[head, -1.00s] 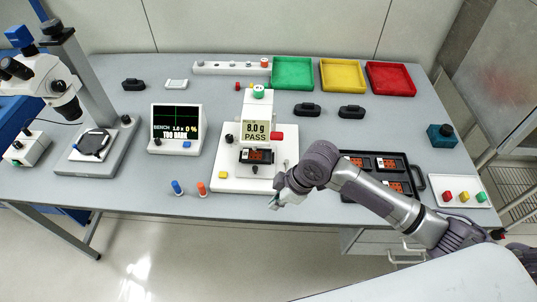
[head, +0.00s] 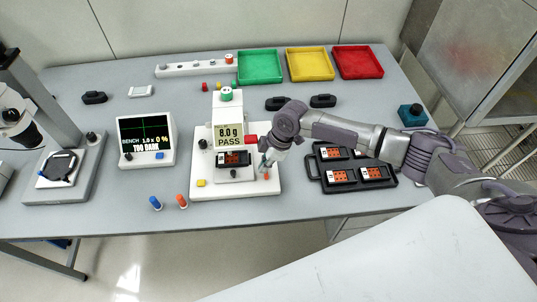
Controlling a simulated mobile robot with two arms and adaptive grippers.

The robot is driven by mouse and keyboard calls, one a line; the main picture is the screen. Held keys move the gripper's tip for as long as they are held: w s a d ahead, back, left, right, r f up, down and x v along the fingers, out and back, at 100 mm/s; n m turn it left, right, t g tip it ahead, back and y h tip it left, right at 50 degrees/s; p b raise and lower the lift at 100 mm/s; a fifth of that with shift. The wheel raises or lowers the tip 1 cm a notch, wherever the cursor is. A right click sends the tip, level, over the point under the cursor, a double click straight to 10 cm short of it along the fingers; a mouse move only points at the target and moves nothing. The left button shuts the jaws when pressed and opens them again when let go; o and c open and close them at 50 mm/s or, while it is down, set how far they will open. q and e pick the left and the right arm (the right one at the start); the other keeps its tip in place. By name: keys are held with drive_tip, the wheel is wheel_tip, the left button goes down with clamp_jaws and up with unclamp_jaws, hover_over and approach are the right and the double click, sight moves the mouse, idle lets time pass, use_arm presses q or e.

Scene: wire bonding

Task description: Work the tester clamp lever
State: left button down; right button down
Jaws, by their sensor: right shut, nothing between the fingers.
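The white tester (head: 264,190) stands on the table, its display (head: 229,136) reading 8.0 g PASS. A dark unit with an orange-red face (head: 236,158) sits in its nest below the display. A red block (head: 251,140) sticks out at the right of the display. My right gripper (head: 265,170) is shut and empty, pointing down over the right side of the tester base. The clamp lever is not clearly made out; a small reddish tip (head: 267,177) shows beside the fingertips, and I cannot tell whether they touch. My left gripper is out of view.
A black tray (head: 318,185) with several units lies right of the tester, under my right arm. A monitor reading TOO DARK (head: 146,138) and a microscope (head: 62,185) stand left. Green (head: 259,81), yellow (head: 308,78) and red (head: 357,77) trays line the back.

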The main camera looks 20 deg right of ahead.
sight(258, 177)
drive_tip(key=shift+x, duration=1.2)
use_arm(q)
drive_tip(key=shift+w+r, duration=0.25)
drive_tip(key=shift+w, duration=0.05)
use_arm(e)
drive_tip(key=shift+a+f, duration=0.15)
drive_tip(key=shift+f, duration=0.15)
